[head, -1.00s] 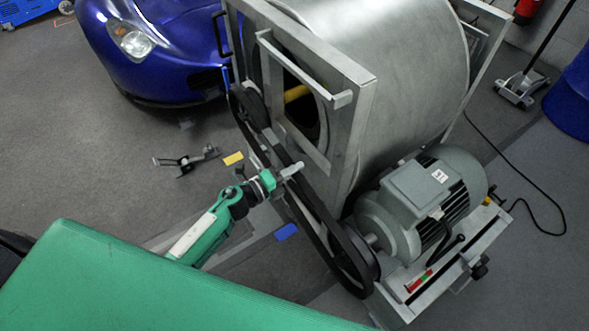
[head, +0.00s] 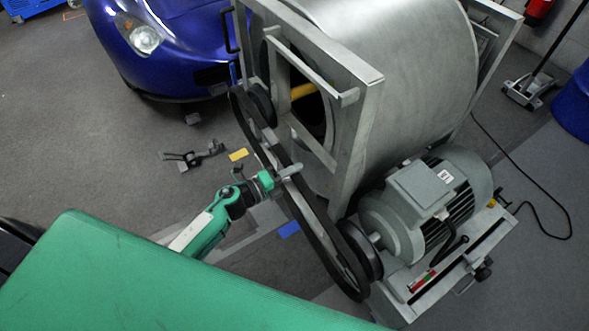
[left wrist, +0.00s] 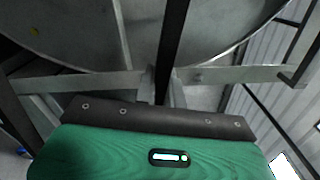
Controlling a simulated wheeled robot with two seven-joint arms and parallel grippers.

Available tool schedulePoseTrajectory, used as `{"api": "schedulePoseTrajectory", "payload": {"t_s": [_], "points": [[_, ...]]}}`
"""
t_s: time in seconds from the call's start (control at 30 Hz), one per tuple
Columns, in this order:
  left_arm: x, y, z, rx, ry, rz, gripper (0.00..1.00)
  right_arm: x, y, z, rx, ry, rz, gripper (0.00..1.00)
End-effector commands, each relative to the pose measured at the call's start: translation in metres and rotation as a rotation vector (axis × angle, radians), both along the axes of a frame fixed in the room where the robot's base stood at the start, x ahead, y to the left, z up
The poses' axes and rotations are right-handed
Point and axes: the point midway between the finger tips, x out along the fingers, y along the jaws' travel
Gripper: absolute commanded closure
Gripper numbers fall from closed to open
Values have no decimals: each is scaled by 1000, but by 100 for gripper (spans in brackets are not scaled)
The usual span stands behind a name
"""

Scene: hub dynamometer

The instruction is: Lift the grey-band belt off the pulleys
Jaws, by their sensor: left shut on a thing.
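The black belt (head: 321,237) is a long loop slanting from upper left to lower right in the head view. It stands slightly out from the upper pulley (head: 262,103) and the lower motor pulley (head: 361,249), which show beside it, apparently clear of it. My left gripper (head: 283,174) is shut on the belt about midway along its length. In the left wrist view the belt (left wrist: 174,45) runs as a dark strip up from the jaws. I cannot make out a grey band on it. My right gripper is not in view.
The steel drum (head: 400,70) and its frame (head: 356,125) stand behind the belt. The grey motor (head: 415,205) sits on a slotted base at lower right. A blue car (head: 170,50) is at upper left.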

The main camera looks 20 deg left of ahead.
Motion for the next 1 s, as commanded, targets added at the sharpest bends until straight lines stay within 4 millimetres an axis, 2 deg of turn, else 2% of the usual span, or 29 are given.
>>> {"api": "schedulePoseTrajectory", "payload": {"t_s": [1.0], "points": [[-57, 44, 4, 1, -1, 0, 100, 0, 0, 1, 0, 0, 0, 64]]}}
